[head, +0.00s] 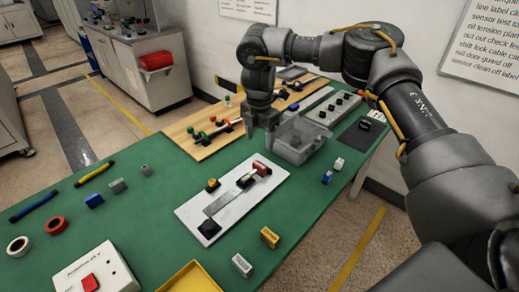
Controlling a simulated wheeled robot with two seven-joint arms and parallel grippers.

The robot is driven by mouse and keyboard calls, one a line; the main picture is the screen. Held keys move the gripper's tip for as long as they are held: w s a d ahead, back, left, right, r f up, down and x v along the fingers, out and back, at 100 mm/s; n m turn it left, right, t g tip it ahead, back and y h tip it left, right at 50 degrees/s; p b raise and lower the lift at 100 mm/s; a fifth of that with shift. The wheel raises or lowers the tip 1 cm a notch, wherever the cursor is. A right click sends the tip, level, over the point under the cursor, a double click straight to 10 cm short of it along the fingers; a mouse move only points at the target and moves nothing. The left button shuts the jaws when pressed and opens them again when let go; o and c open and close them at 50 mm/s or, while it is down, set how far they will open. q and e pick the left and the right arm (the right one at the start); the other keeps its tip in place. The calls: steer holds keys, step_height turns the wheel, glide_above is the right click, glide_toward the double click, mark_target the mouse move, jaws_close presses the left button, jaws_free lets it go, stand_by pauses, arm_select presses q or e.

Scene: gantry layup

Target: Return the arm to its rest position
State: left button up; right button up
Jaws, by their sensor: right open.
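My right arm comes in from the right side of the head view and bends over the green table. My right gripper (261,127) hangs downward with its fingers apart. It is above the table, beside the clear plastic bin (296,148), and nothing shows between its fingers. My left gripper and left arm do not show.
A white board (213,219) with a grey strip and small blocks lies mid-table. A wooden board (186,136) lies behind it. Some green surface is bare.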

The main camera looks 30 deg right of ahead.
steer(key=shift+r, duration=0.6)
